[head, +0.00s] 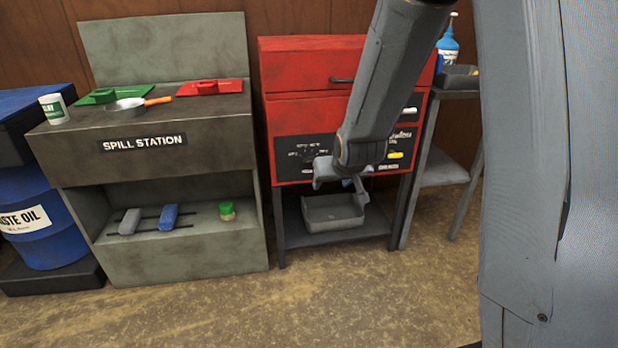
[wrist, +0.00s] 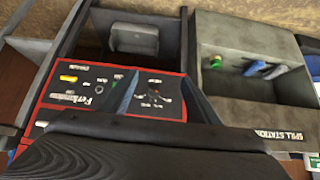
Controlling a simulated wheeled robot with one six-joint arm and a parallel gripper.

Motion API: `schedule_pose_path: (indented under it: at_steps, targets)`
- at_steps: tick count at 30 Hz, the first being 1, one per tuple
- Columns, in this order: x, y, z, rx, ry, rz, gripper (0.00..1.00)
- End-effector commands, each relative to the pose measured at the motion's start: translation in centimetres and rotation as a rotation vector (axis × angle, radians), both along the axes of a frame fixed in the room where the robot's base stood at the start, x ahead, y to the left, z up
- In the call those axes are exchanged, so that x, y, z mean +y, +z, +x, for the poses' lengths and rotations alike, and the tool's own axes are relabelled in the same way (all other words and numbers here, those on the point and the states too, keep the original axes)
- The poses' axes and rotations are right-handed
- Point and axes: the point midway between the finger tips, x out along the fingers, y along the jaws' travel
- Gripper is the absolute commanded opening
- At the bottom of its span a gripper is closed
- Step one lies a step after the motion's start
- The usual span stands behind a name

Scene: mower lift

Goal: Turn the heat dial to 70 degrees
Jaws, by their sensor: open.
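The heat dial (wrist: 154,97) is a small dark knob with pale markings around it on the black panel of the red cabinet. In the wrist view it shows between my two fingers, and the picture is turned upside down. In the head view the dial (head: 308,155) is just left of my arm's end. My gripper (head: 340,176) is in front of the panel, low and to the right of the dial. In the wrist view my gripper (wrist: 155,82) has its fingers apart with nothing between them. The dial's exact pointer setting is too small to read.
The red cabinet (head: 300,82) has a yellow handle (head: 395,155) and a white one (head: 410,110) at right. A grey tray (head: 333,212) sits on the shelf below. The spill station (head: 220,115) stands at left. The floor in front is clear.

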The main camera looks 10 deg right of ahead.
Motion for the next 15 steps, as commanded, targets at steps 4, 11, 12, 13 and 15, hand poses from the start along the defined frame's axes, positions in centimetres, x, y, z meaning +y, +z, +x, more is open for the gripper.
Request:
schedule_pose_path:
  at_steps: [4,11,12,13,15]
  targets:
    - [-0.1,-4.2,6.9,-0.179,-0.001,-0.001,0.55]
    - [-0.2,-8.0,15.6,-0.468,-0.001,-0.003,0.55]
    - [-0.2,-8.6,16.7,-0.516,-0.001,-0.003,0.55]
    - [-0.2,-9.0,17.6,-0.553,-0.001,-0.003,0.55]
    - [-0.2,-9.9,19.2,-0.629,-0.001,-0.003,0.55]
